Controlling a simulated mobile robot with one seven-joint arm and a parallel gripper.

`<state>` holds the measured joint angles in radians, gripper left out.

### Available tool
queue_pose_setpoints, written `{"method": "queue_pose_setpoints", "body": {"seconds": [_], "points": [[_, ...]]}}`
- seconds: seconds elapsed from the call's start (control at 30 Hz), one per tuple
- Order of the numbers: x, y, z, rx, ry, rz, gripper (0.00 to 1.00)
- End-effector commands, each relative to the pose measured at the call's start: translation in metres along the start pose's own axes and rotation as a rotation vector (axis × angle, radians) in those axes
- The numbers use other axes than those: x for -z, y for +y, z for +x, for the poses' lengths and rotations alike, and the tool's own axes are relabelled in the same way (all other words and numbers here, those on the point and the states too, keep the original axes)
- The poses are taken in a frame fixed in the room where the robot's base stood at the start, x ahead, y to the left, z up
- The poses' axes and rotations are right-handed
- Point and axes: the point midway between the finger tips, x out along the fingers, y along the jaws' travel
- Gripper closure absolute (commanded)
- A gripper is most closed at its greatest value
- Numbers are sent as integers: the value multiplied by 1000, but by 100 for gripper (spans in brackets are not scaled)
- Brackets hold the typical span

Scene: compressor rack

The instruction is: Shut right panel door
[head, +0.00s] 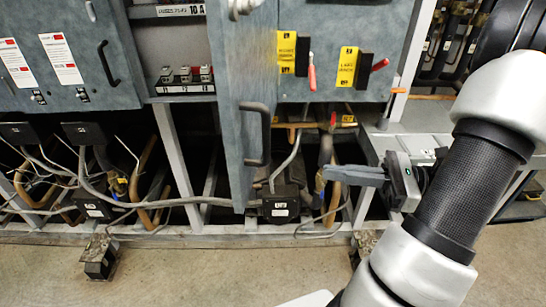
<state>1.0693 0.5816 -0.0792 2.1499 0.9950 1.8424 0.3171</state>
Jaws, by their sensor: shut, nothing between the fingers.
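The right panel door (236,100) is a blue-grey metal door on the rack. It stands swung out and shows at a steep angle, with a bare grey compartment (170,45) exposed to its left. Its black bar handle (257,135) is near the door's lower part. My gripper (326,173) is right of the handle and apart from it in the picture, with its fingers pointing left toward the door. The fingers are shut and empty. How far they are from the door in depth is hard to tell.
A shut left panel door (65,55) has its own black handle (107,63). Yellow-labelled switches with red levers (312,75) sit on the panel to the right. Cables, pipes and black boxes (92,208) fill the rack below. The concrete floor (200,275) in front is mostly clear.

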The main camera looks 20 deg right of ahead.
Motion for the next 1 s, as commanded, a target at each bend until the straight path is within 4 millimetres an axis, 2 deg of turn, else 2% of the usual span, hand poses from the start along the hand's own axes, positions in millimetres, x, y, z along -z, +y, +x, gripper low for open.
{"method": "queue_pose_setpoints", "body": {"seconds": [0.17, 0.6, 0.8, 1.0], "points": [[-2, 1, 22, -3, -4, 1, 100], [-2, 2, 112, -7, -1, 1, 100], [-1, 2, 134, -5, -1, 0, 100], [0, 1, 139, -2, 1, -1, 100]]}}
